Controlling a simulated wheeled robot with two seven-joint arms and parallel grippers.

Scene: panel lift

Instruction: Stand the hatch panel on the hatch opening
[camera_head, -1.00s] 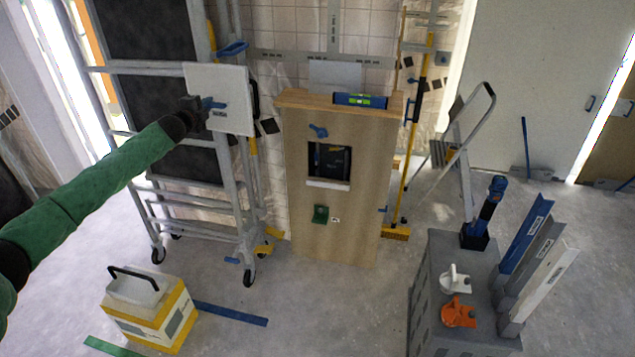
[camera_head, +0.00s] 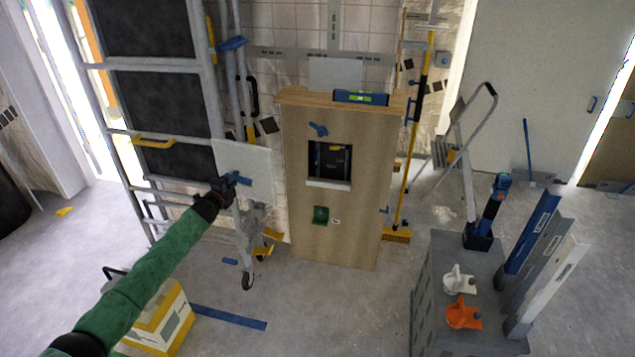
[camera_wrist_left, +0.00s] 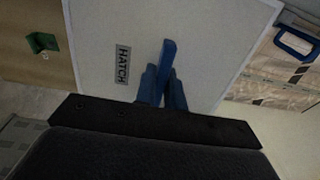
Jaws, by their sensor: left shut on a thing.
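The hatch panel (camera_head: 250,165) is a white square board with a blue handle, held up left of the wooden cabinet front. My left gripper (camera_head: 233,182) is shut on its blue handle. In the left wrist view the panel (camera_wrist_left: 205,35) fills the middle, with a "HATCH" label beside the handle, and the gripper fingers (camera_wrist_left: 162,88) close on that handle. The hatch opening (camera_head: 329,162) is a dark square hole in the wooden front (camera_head: 345,225), with a pale ledge (camera_head: 328,185) along its bottom edge. The panel is apart from the opening. My right gripper is not in view.
A blue turn-latch (camera_head: 318,129) sits above the opening and a green bracket (camera_head: 320,215) below it. A blue level (camera_head: 360,97) lies on the cabinet top. A scaffold (camera_head: 205,75) stands behind my left arm. A grey workbench (camera_head: 440,260) with tools stands at right.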

